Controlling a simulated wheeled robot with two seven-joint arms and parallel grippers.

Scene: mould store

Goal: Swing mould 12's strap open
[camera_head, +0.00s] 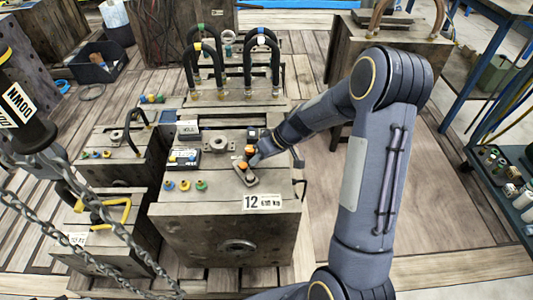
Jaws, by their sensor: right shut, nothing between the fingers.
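Mould 12 (222,229) is a large grey steel block in the middle, with a white label (262,202) reading 12 on its top front edge. A small grey strap (248,180) lies on its top, close behind the label, with an orange piece (242,165) at its upper left. My right gripper (254,160) is shut and empty, low over the mould's top beside the strap's far end. Whether it touches the strap I cannot tell; the wrist and fingers partly cover that spot. My left gripper is not in view.
Coloured fittings (185,185) and a black box (184,158) sit left of the strap. Black hoses (262,57) arch behind. Wooden floor (343,215) is clear to the right.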

